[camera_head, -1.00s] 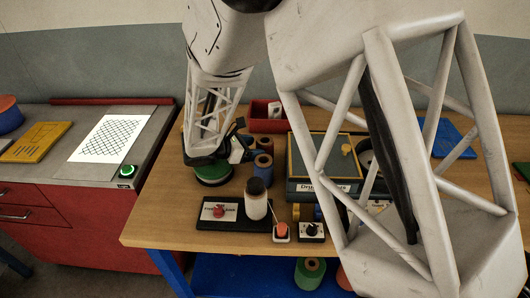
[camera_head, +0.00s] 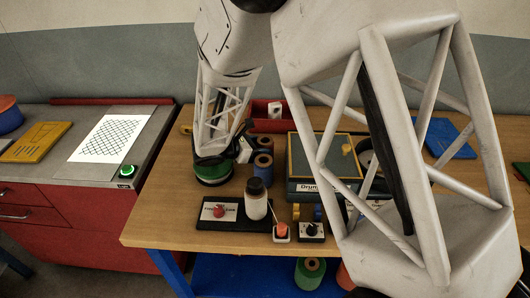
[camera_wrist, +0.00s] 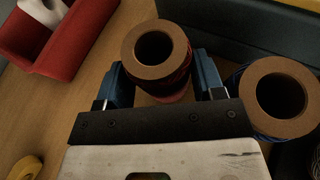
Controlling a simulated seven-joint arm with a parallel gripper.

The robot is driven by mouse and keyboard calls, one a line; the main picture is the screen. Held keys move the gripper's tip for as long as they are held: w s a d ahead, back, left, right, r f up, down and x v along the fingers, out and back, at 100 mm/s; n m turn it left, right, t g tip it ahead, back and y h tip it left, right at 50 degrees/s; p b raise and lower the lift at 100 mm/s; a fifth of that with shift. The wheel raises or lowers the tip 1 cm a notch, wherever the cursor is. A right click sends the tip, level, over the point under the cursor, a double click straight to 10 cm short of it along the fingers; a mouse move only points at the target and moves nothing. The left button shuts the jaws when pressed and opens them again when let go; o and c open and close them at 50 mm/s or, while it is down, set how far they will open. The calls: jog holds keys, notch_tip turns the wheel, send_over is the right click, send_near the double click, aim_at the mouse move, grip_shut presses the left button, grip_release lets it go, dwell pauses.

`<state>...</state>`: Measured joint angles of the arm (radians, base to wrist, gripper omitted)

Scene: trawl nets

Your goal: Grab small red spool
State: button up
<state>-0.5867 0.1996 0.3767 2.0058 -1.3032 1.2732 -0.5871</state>
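The small red spool (camera_wrist: 180,82) stands upright in the wrist view, with a brown ring-shaped top and dark red thread below. My gripper (camera_wrist: 158,64) is open, with one blue finger on each side of this spool. Narrow gaps show between the fingers and the spool's top.
A blue-wound spool (camera_wrist: 276,97) stands close to the right finger; it also shows in the head view (camera_head: 263,166). A red bin (camera_wrist: 78,42) lies up-left, and a dark box (camera_wrist: 240,38) up-right.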

jog(key=c, duration=0.3)
jog(key=shift+r, duration=0.1)
jog(key=shift+r, duration=4.9)
